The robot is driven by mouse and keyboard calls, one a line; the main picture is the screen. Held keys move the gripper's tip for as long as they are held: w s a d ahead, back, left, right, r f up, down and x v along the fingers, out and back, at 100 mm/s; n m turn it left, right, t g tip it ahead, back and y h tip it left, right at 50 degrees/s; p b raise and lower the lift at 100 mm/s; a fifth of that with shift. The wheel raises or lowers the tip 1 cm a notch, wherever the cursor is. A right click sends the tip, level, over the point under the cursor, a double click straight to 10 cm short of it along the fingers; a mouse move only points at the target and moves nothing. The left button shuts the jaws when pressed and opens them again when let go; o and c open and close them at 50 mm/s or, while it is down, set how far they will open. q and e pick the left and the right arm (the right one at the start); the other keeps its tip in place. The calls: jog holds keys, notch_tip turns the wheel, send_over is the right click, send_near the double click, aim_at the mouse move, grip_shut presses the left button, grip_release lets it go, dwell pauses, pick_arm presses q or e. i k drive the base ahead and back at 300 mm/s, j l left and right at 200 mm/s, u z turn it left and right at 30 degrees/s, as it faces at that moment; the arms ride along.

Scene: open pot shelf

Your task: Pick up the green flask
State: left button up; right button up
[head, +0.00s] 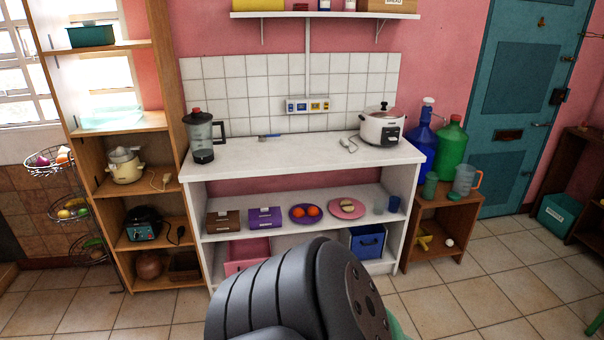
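A large green bottle (449,147) with a red cap stands upright on the small wooden shelf unit right of the white counter. A smaller dull green flask-like vessel (430,186) stands in front of it on the same top; I cannot tell if it is a flask or a cup. Neither is touched by a gripper. A large dark grey arm link of mine fills the bottom centre. No gripper fingers show. A small piece of something green (399,325) shows at the link's right edge, mostly hidden.
A blue bottle (422,140) stands left of the green bottle. A clear jug (466,179) with an orange handle and a low green item (454,196) are close by. The white counter (300,152) holds a blender and a cooker. Tiled floor (490,290) is clear at right.

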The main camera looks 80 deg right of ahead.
aim_at(432, 179)
jog(key=z, duration=3.65)
jog(key=i+l+z, duration=0.45)
jog(key=i, duration=0.7)
jog(key=i+l+z, duration=0.1)
jog(key=i+z, duration=0.2)
jog(key=i, duration=0.65)
jog(key=i+u, duration=0.3)
jog(key=u, duration=0.15)
jog(key=i+l+u, duration=0.25)
jog(key=u, duration=0.15)
jog(key=i+l+u, duration=0.25)
jog(key=u, duration=0.2)
jog(key=i+l+u, duration=0.5)
jog(key=l+u, duration=0.35)
jog(key=i+l+u, duration=0.1)
jog(key=l+u, duration=0.75)
